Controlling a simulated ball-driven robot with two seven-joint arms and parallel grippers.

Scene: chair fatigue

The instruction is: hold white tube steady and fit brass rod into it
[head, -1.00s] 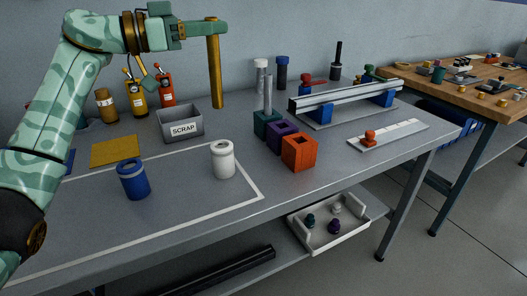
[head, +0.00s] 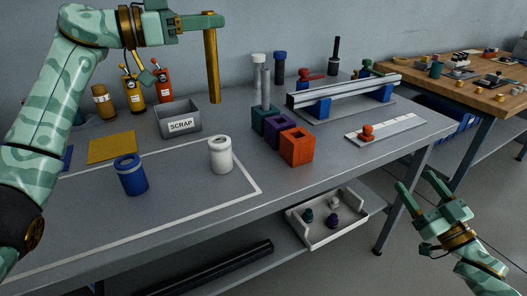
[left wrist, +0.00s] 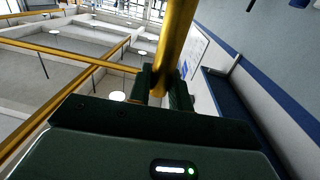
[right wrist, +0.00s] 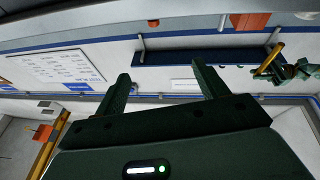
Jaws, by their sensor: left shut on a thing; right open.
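My left gripper (head: 209,22) is shut on the brass rod (head: 212,70), which hangs upright above the table near the scrap bin. The rod also shows between the fingers in the left wrist view (left wrist: 178,40). The white tube (head: 220,157) stands upright on the table inside the white outline, below and slightly right of the rod and apart from it. My right gripper (head: 420,195) is open and empty at the lower right, off the table's front edge. Its two spread fingers show in the right wrist view (right wrist: 160,90).
A blue ring-topped cylinder (head: 131,176) stands left of the tube. The grey SCRAP bin (head: 180,127) is behind. Teal, purple and orange (head: 297,148) square holders stand right of the tube, a rail fixture (head: 345,92) beyond them. Bare table lies in front of the tube.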

